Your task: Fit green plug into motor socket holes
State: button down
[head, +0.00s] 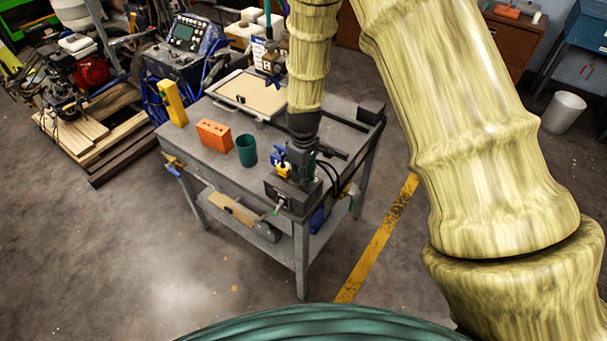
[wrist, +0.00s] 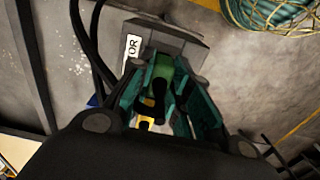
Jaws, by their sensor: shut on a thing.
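My gripper (wrist: 165,78) is shut on the green plug (wrist: 163,66), which sits between its teal fingers in the wrist view. A grey box with a white label ending in "OR" (wrist: 132,48) lies just beyond the fingertips; it looks like the motor socket. In the head view my gripper (head: 301,166) points down over the dark box (head: 284,194) at the table's near corner. The green plug is hard to make out there. The socket holes are hidden, and I cannot tell whether the plug touches them.
A yellow and blue part (head: 281,161) stands close beside my gripper. A green cup (head: 246,151), an orange brick (head: 214,135) and a yellow block (head: 172,103) stand on the grey table to the left. A tray (head: 250,93) lies behind. Dark cables run beside the gripper.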

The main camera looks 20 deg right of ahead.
jog(key=shift+f+b, duration=0.3)
jog(key=shift+f, duration=0.3)
dwell(0.4)
jog(key=c, duration=0.9)
grip_release()
jog(key=shift+r, duration=0.1)
jog(key=shift+r+p, duration=2.4)
jog(key=shift+r, duration=0.95)
